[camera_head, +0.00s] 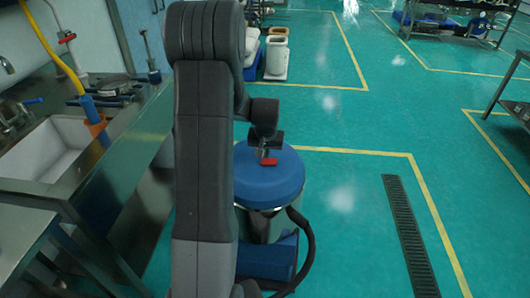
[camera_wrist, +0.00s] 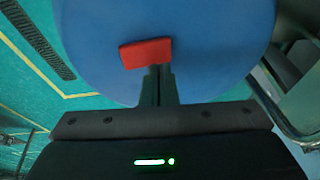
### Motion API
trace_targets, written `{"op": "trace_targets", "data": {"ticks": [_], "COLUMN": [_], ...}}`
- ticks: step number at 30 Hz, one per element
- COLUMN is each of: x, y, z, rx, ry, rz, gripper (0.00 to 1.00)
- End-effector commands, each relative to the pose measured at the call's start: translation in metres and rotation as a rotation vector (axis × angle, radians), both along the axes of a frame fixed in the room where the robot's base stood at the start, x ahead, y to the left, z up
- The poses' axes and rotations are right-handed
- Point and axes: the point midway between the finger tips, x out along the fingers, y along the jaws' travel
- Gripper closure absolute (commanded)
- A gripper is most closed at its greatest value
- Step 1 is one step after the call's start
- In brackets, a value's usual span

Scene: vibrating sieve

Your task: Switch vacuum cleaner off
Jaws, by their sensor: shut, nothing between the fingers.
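The vacuum cleaner (camera_head: 284,180) stands on the floor in the head view, with a round blue lid, a dark hose and a blue base. Its lid fills the upper part of the wrist view (camera_wrist: 205,45). A red switch (camera_head: 269,161) sits on the lid; it also shows in the wrist view (camera_wrist: 146,53). My gripper (camera_head: 266,152) is shut and empty, its fingertips (camera_wrist: 157,70) right at the near edge of the red switch. I cannot tell whether they touch it. My arm hides the left part of the vacuum cleaner in the head view.
A metal sink counter (camera_head: 110,190) with a hose and tap runs along the left. A floor drain grate (camera_head: 410,235) lies to the right. Metal racks (camera_head: 512,85) stand at the far right. The green floor right of the vacuum cleaner is clear.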

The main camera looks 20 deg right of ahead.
Motion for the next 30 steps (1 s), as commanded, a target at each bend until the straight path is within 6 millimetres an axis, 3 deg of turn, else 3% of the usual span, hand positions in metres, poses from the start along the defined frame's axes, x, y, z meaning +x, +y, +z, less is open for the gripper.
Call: {"op": "trace_targets", "data": {"ticks": [5,21,30], "x": [0.001,-0.007,-0.010], "y": [0.002,0.033,0.041], "z": [0.014,0.108,0.132], "rx": [-0.001,-0.001,0.000], "ry": [-0.002,-0.003,0.000], "rz": [0.001,0.004,0.003], "gripper": [1.00,1.00,1.00]}}
